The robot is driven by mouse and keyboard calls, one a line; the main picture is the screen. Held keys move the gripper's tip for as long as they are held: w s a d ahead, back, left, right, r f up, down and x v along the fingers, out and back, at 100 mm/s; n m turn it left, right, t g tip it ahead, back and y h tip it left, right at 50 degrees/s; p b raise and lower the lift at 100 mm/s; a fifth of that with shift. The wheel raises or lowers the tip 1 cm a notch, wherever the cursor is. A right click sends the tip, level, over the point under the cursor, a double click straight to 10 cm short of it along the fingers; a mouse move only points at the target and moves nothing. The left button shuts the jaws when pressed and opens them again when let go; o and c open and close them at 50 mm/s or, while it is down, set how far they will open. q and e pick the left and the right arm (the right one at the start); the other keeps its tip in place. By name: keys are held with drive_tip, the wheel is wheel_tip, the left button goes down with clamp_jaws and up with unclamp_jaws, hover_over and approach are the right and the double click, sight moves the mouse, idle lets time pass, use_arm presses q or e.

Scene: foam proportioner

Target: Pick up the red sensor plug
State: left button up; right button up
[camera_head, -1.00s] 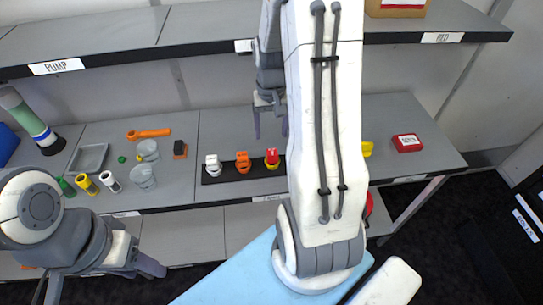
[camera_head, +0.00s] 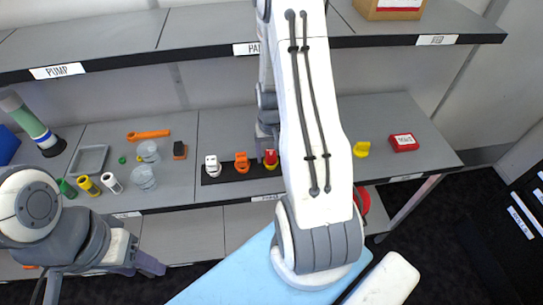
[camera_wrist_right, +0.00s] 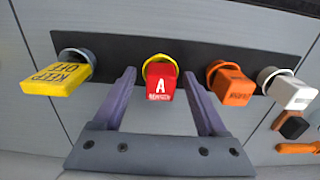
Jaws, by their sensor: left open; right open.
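The red sensor plug (camera_wrist_right: 161,86), marked with a white "A", stands in a yellow collar on a black strip (camera_wrist_right: 220,52). It also shows in the head view (camera_head: 271,157), partly covered by my right arm. My right gripper (camera_wrist_right: 160,76) is open, with one finger on each side of the red plug and gaps between. In the head view its fingers are mostly hidden by my arm. My left gripper (camera_head: 148,266) is open and empty at the lower left, away from the plugs.
A shelf edge (camera_head: 180,58) runs above. A red box (camera_head: 403,142) and a yellow object (camera_head: 361,149) lie to the right.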

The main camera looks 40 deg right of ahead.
sight(273, 154)
clamp_jaws()
drive_tip(key=shift+r, duration=0.1)
drive_tip(key=shift+r, duration=0.4)
drive_tip(key=r, duration=0.1)
drive_tip(key=r+b, duration=0.1)
drive_tip(key=r, duration=0.1)
drive_tip(key=shift+s+r, duration=0.3)
drive_tip(key=shift+s, duration=0.05)
drive_tip(key=s+r+p, duration=0.3)
drive_tip(key=s+r, duration=0.8)
drive_tip(key=shift+a+r, duration=0.25)
